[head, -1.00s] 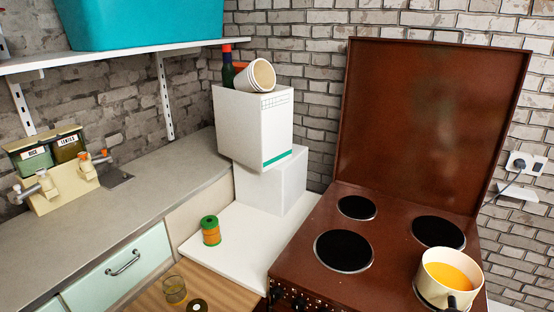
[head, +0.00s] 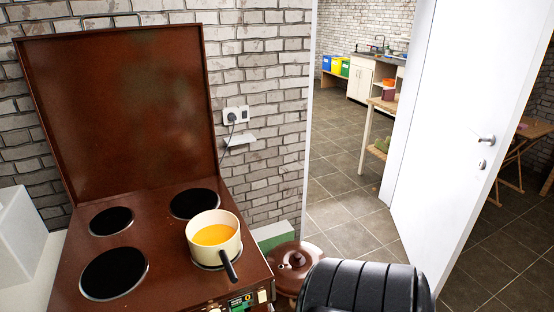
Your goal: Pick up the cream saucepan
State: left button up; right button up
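The cream saucepan (head: 209,256) stands upright on the front right burner of the brown stove (head: 160,283) in the head view. It holds an orange liquid. Its black handle (head: 229,265) points down and to the right, toward the stove's front edge. Neither of my grippers shows in the head view. A black ribbed shape at the bottom right looks like part of my own arm, but its gripper is out of frame.
The stove's raised brown lid (head: 125,110) stands behind the burners. A brown lidded pot (head: 296,262) sits right of the stove. A white door (head: 455,120) stands open at the right, with tiled floor beyond. A white box (head: 15,235) is at the left.

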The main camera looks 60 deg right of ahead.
aim_at(214, 237)
jog(key=z, duration=1.55)
jog(key=l+z, duration=0.15)
jog(key=l, duration=0.55)
jog(key=k, duration=0.05)
